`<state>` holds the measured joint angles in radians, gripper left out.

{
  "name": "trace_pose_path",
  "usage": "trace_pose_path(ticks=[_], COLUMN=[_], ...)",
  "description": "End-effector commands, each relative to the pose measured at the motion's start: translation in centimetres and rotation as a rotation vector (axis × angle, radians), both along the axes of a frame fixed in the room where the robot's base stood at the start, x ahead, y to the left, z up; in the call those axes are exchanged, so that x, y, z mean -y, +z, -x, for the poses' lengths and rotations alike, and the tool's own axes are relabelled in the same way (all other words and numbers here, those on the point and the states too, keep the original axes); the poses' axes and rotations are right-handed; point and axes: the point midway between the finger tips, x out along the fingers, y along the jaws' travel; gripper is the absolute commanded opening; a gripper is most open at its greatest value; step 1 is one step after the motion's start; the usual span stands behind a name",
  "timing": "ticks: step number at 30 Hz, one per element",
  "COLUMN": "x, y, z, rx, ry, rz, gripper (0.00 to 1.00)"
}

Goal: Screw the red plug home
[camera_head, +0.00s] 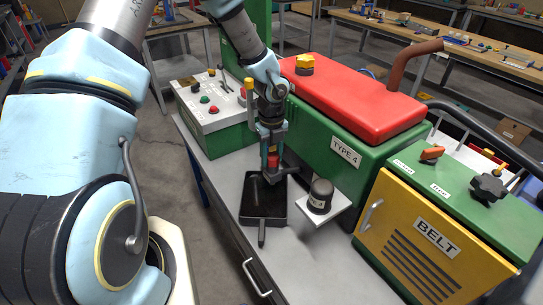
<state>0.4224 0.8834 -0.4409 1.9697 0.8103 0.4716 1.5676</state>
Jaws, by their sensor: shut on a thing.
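The red plug (273,161) shows as a small red piece low between the fingers of my gripper (272,158). My gripper points down and is shut on the plug, above the far end of a black tray. The plug's lower end and any hole for it are hard to make out at this size.
The black tray (252,208) with a handle lies on the grey bench. Right of it a dark capped cylinder (320,194) stands on a pale plate. The bench front is clear.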

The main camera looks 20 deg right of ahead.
Motion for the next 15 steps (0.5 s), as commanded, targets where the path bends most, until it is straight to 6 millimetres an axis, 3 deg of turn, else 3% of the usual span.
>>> trace_pose_path(ticks=[6,15], x=[-0.05,0.20], y=[-0.10,-0.14], z=[0.03,0.07], rx=[-0.001,-0.002], ry=[-0.047,-0.486], rz=[-0.002,-0.001], gripper=[0.00,0.00])
